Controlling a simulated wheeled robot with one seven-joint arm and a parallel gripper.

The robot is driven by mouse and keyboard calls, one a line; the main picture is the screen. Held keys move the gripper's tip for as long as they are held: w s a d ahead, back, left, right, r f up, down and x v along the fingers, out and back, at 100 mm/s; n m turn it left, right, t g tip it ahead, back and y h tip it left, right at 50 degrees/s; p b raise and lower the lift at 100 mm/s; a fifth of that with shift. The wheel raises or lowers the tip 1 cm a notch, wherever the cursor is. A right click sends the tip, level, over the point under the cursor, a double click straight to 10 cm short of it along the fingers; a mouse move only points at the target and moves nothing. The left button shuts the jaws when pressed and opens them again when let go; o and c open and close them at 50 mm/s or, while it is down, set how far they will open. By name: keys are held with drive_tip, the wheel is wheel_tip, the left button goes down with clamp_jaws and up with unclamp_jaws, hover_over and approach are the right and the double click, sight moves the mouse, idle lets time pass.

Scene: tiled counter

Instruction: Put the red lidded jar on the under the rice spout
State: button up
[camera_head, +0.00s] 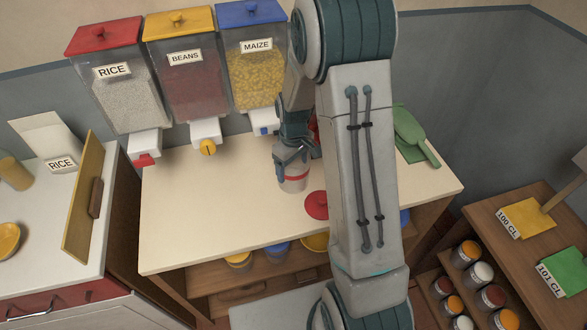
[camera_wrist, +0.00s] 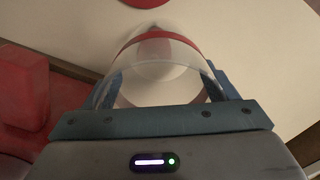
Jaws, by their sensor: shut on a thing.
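My gripper (camera_head: 293,158) is shut on a clear jar with a red band (camera_head: 293,180), near the middle of the cream counter. The jar looks roughly upright and has no lid on it; whether its base touches the counter I cannot tell. In the wrist view the blue fingers grip both sides of the jar (camera_wrist: 158,68). A round red lid (camera_head: 316,205) lies on the counter to the right of the jar. The rice dispenser (camera_head: 125,100) is at the back left, and its red-tipped spout (camera_head: 145,160) is well left of my gripper.
The beans dispenser (camera_head: 187,85) and maize dispenser (camera_head: 257,80) stand right of the rice one. A green scoop (camera_head: 412,135) lies at the back right. A red object (camera_wrist: 30,75) is close at the left in the wrist view. The counter's left part (camera_head: 205,215) is clear.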

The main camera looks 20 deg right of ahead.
drive_tip(key=shift+f, duration=1.25)
drive_tip(key=shift+f, duration=0.15)
drive_tip(key=o, duration=1.3)
drive_tip(key=shift+c, duration=0.2)
